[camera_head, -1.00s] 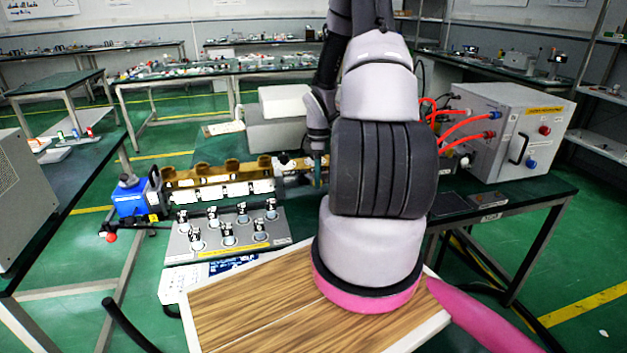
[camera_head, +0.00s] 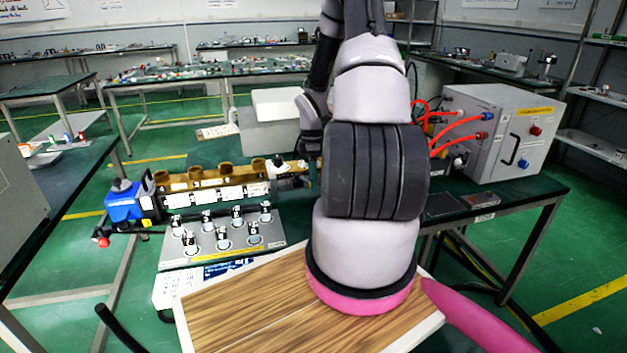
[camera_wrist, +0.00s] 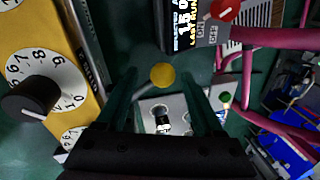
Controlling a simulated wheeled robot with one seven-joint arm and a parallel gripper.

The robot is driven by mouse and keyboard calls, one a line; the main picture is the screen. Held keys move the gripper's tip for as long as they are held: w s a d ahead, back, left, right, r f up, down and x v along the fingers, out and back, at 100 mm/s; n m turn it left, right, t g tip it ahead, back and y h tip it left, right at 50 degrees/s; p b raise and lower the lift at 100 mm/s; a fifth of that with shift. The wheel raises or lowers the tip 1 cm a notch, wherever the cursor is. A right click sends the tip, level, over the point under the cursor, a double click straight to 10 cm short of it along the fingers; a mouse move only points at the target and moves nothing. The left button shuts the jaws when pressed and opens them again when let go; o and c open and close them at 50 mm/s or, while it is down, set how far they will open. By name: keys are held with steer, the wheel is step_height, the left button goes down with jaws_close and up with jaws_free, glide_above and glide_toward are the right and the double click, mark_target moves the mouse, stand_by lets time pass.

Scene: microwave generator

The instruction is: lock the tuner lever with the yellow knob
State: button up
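The yellow knob (camera_wrist: 162,75) is a round ball on the end of a thin grey lever (camera_wrist: 146,92) in the wrist view. It lies between the tips of my gripper (camera_wrist: 163,84) as seen from above. The two dark teal fingers stand apart, with visible gaps on either side of the knob. I cannot tell whether the knob is at fingertip depth or below it. In the head view my arm hides the knob and most of my gripper. The brass waveguide (camera_head: 213,176) runs along the bench to the left of my arm.
A numbered dial with a black knob (camera_wrist: 30,98) is at left in the wrist view. A grey panel with several sockets (camera_head: 222,236) lies before the waveguide. A blue unit (camera_head: 124,203) stands at its left end. A grey box with red cables (camera_head: 497,130) stands at right.

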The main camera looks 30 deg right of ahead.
steer(key=shift+d, duration=0.1)
step_height(320, 180, up, 10)
steer(key=w, duration=0.1)
steer(key=shift+w+d+r, duration=0.25)
steer(key=shift+w+d, duration=0.1)
steer(key=shift+d, duration=0.05)
stand_by(0.4)
steer(key=s+a+r+m+t+h, duration=0.1)
steer(key=s+a+r+m, duration=0.2)
steer(key=r, duration=0.4)
steer(key=a+r+m+t, duration=0.1)
steer(key=a+r+m, duration=0.1)
steer(key=a+r, duration=0.3)
steer(key=s+a+r+m+t+h, duration=0.1)
steer(key=s+a+r+m+t, duration=0.15)
steer(key=r, duration=0.55)
steer(key=s+a+r+m+t+y, duration=0.3)
steer(key=s+a+r+m+t, duration=0.1)
steer(key=s+a+r+m, duration=0.5)
steer(key=s+a+r, duration=0.2)
steer(key=s, duration=0.2)
steer(key=shift+s+t, duration=0.3)
steer(key=shift+t, duration=0.05)
